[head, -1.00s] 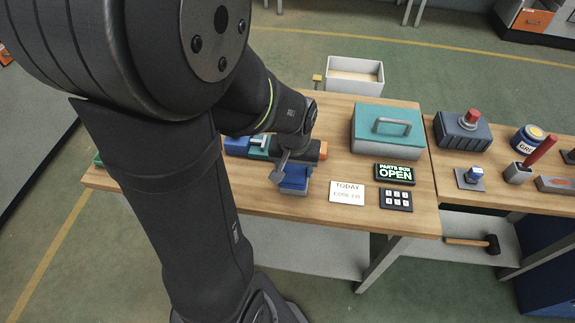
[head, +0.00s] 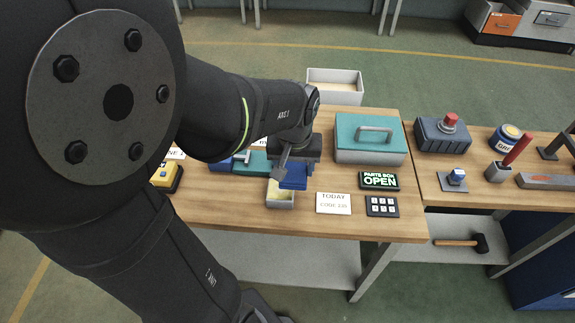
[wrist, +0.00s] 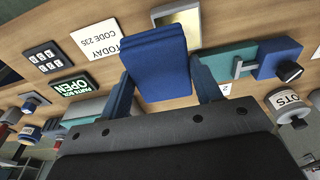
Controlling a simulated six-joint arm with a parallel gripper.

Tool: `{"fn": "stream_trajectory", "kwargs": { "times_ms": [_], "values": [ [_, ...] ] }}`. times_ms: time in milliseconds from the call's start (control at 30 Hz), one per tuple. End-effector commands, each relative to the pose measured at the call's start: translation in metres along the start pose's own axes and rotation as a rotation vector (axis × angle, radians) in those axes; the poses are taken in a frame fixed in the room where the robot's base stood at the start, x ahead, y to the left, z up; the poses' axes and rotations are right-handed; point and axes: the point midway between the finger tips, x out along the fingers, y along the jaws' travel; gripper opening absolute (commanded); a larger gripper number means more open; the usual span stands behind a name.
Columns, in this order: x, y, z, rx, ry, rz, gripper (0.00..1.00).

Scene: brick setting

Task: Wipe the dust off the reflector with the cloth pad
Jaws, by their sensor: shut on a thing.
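My gripper (head: 283,168) is shut on a blue cloth pad (head: 295,178). In the wrist view the pad (wrist: 158,65) sits between the two fingers. The pad is held just above and behind a small grey tray (head: 281,203) with a pale yellow inside; the tray also shows in the wrist view (wrist: 180,14). I cannot make out the reflector for certain; a small blue-topped piece on a grey plate (head: 457,177) stands at the right. Dust is not discernible.
Behind the pad is a teal and blue fixture (wrist: 235,65), partly hidden by my arm. A grey box with a teal lid (head: 370,137), an OPEN sign (head: 379,181), a keypad (head: 382,206) and a TODAY card (head: 333,203) stand right of my gripper. The table front is clear.

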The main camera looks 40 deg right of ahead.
Motion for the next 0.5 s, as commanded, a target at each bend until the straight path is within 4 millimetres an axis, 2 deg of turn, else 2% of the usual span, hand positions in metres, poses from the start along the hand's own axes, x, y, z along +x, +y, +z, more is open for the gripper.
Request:
{"fn": "stream_trajectory", "kwargs": {
  "times_ms": [200, 500],
  "values": [
    [-0.017, 0.0, -0.002, 0.0, 0.002, 0.001, 0.37],
    [-0.019, 0.0, -0.002, 0.0, 0.0, 0.0, 0.37]
  ]
}}
